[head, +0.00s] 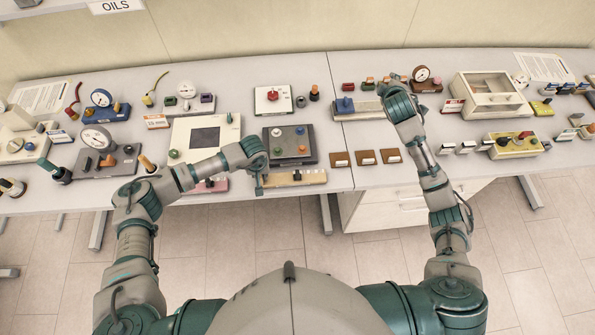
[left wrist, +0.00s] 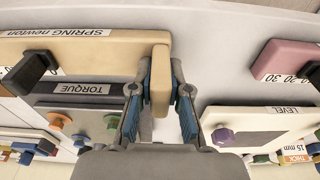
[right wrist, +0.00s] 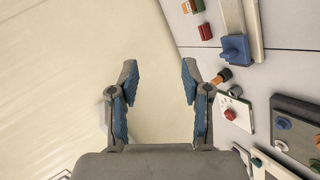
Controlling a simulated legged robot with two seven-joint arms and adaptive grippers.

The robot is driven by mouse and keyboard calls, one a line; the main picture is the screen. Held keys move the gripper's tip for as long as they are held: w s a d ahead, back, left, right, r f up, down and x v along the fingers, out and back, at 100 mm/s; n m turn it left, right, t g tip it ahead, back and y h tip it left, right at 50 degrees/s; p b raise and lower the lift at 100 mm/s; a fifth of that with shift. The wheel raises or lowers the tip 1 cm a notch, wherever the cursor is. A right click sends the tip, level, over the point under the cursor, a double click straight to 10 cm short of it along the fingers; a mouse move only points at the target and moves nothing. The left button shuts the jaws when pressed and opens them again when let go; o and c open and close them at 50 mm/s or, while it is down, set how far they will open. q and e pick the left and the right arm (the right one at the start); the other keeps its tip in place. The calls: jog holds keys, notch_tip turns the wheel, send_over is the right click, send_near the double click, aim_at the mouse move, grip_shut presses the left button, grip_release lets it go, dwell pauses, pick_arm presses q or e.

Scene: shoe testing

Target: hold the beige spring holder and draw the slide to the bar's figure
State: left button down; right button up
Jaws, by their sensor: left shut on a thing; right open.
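The beige spring holder (head: 300,178) lies at the table's front edge in the head view. In the left wrist view the spring holder (left wrist: 100,47) carries the label "SPRING newton". My left gripper (head: 262,181) is shut on its upright end block, with one finger on each side in the left wrist view (left wrist: 161,80). The dark slide (left wrist: 30,70) sits on the holder's far side from that block; the figures beside it are mostly cut off. My right gripper (right wrist: 158,78) is open and empty, above the back of the right-hand table in the head view (head: 391,84).
A dark torque plate (head: 289,146) lies just behind the holder. A pink block (head: 212,185) lies left of it. Three brown tags (head: 365,157) lie to the right. A blue-handled beige fixture (head: 358,108) stands near my right gripper.

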jog(key=s+a+f+n+g+y, duration=0.1)
jog(key=s+a+f+g+y, duration=0.25)
jog(key=a, duration=0.45)
jog(key=s+a+f+n+g+y, duration=0.25)
jog(key=a+f, duration=0.25)
jog(key=a, duration=0.3)
jog(key=n+g+y, duration=0.2)
jog(key=n+g, duration=0.1)
jog(key=g, duration=0.3)
send_near(298, 171)
jog(key=shift+m, duration=0.25)
jog(key=x, duration=0.9)
jog(key=shift+s+a+f, duration=0.1)
jog(key=shift+s+f, duration=0.05)
jog(key=shift+f, duration=0.1)
jog(key=shift+a+f, duration=0.2)
jog(key=shift+f, duration=0.35)
grip_shut()
